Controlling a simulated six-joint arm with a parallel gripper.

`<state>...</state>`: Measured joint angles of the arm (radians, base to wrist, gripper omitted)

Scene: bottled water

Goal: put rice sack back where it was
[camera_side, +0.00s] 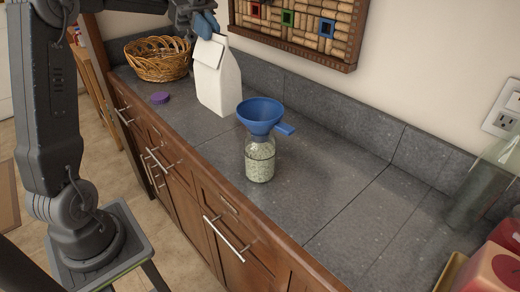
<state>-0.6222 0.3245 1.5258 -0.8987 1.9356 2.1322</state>
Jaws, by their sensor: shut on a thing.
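The rice sack (214,80) is a plain white paper bag near the back left of the grey counter. It looks upright, and its lower edge seems at or very close to the counter; I cannot tell if it touches. My gripper (206,24), with blue fingertips, is shut on the top of the sack. A clear glass bottle (260,160) holds pale grains in its lower part and stands on the counter to the right of the sack. A blue funnel (261,112) sits in the bottle's mouth, its handle pointing right.
A wicker basket (157,60) stands just left of the sack. A purple lid (159,98) lies near the counter's front edge. A glass container (487,180) and red boxes (494,270) are at the right. The counter between them and the bottle is clear.

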